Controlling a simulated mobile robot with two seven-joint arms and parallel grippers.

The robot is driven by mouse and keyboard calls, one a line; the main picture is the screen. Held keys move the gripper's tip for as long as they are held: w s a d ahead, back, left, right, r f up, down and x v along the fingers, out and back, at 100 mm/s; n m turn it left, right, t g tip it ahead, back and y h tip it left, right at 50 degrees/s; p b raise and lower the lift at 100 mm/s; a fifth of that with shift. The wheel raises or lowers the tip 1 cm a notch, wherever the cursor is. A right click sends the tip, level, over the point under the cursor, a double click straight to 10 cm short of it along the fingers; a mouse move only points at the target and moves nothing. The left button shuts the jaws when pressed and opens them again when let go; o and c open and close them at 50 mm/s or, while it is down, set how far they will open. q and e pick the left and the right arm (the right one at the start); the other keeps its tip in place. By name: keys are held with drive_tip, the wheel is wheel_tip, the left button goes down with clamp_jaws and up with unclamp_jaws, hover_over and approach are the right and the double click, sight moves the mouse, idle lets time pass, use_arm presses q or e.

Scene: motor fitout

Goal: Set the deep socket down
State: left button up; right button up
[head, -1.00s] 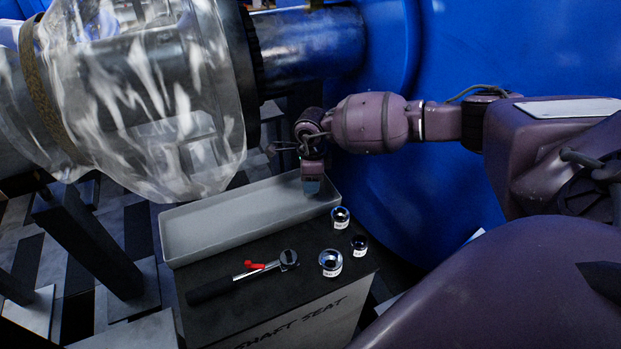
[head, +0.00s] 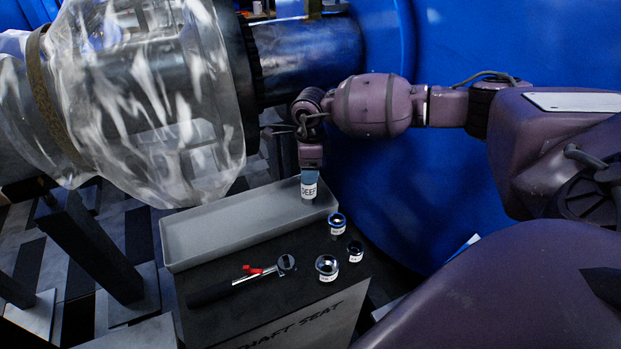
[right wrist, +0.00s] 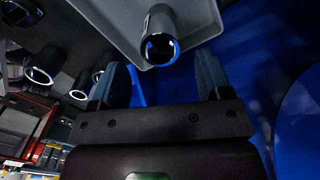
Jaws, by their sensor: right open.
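The deep socket (head: 309,190), a metal cylinder with a white label reading "DEEP", is at the right end of the grey tray (head: 172,245). In the right wrist view the socket (right wrist: 160,40) shows its open round end, with the tray (right wrist: 112,22) behind it. My right gripper (head: 310,175) is just above the socket in the head view. In the right wrist view the gripper (right wrist: 162,68) has its two fingers spread wide, with the socket beyond the fingertips and clear of both. My left gripper is not in view.
Several smaller labelled sockets (head: 327,266) stand on the dark bench top in front of the tray. A ratchet (head: 225,287) with a red part lies beside them. A plastic-wrapped shaft (head: 150,100) is at the left, and a large blue housing (head: 440,40) is behind my arm.

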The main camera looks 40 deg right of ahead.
wheel_tip(320, 180, up, 5)
drive_tip(key=shift+r+p, duration=0.1)
drive_tip(key=shift+p, duration=0.2)
idle(0.5)
